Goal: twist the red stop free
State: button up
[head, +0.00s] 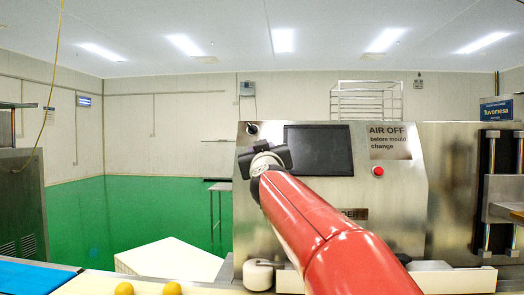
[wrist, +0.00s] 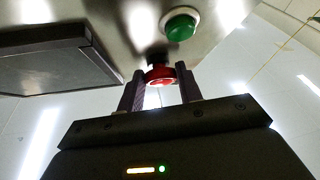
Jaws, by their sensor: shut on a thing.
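The red stop (wrist: 161,75) shows in the wrist view as a round red head on a dark collar at the machine's steel face. My gripper (wrist: 160,83) is shut on it, with one dark finger on each side of the red head. In the head view my red arm reaches to the upper left of the machine front (head: 398,205), left of the dark screen. There the black gripper body hides the fingertips and the held stop.
A green button (wrist: 180,24) sits close to the red stop. The dark screen (head: 318,150) is just right of my gripper; it also shows in the wrist view (wrist: 50,62). Another red button (head: 378,171) is further right. Two yellow balls (head: 172,288) lie at the lower left.

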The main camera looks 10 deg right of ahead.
jog(key=shift+w+f, duration=0.15)
jog(key=shift+f, duration=0.1)
jog(key=o, duration=1)
jog(key=shift+w+d, duration=0.1)
jog(key=v, duration=0.8)
